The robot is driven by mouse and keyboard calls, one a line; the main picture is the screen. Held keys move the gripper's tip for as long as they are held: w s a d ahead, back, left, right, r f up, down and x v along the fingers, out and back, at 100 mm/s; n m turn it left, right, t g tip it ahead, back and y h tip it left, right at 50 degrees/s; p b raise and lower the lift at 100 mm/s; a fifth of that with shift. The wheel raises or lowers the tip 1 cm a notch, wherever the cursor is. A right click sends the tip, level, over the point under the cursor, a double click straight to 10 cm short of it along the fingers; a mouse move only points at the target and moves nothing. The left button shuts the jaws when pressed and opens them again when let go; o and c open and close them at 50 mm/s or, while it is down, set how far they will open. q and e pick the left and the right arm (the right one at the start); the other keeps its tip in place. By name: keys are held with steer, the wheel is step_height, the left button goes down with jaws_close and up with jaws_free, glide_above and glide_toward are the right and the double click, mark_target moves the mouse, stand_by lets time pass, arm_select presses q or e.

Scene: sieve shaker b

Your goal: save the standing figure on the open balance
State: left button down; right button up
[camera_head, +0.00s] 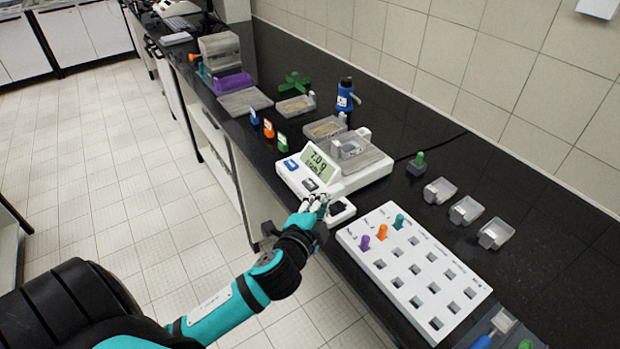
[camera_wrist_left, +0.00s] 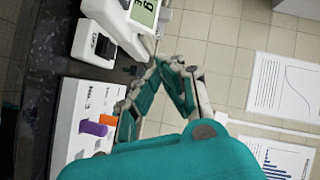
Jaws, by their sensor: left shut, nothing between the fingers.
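The white balance (camera_head: 325,185) stands on the black bench with its display (camera_head: 319,166) lit. The figure looks like 7.09, with smaller text below it. A clear tray (camera_head: 349,146) sits on its weighing plate. A small white box (camera_head: 345,216) with a black key is beside the balance's front right corner; it also shows in the left wrist view (camera_wrist_left: 84,48). My left gripper (camera_head: 322,200) is shut and empty at the balance's front edge, close to the box. In the left wrist view its fingertips (camera_wrist_left: 165,62) are just below the display. Contact cannot be told.
A white peg board (camera_head: 415,268) with purple, orange and teal pegs lies right of the gripper. Clear scoops (camera_head: 465,210) and a green-handled weight (camera_head: 416,164) stand behind it. Small coloured tags (camera_head: 268,128), trays and a blue bottle (camera_head: 346,95) stand further along.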

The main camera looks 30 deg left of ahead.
arm_select(q)
steer(key=w+d+r+m+h, duration=0.4)
steer(key=r+m+h, duration=0.25)
steer(key=m, duration=0.75)
steer(key=w+d+r+m+h, duration=0.3)
steer(key=d+r+m+h, duration=0.4)
steer(key=m, duration=0.6)
steer(key=w+a+f+m+g+y, duration=0.1)
steer(key=a+f+m+g+y, duration=0.2)
steer(key=a, duration=0.7)
steer(key=w+a+f+m+g+y, duration=0.2)
steer(key=a+f+m+g+y, duration=0.2)
steer(key=a+m, duration=0.3)
steer(key=a+f+y, duration=0.1)
steer(key=a, duration=0.2)
steer(key=shift+w+a+f, duration=0.2)
steer(key=shift+w+a, duration=0.05)
steer(key=shift+a, duration=0.1)
steer(key=shift+f, duration=0.1)
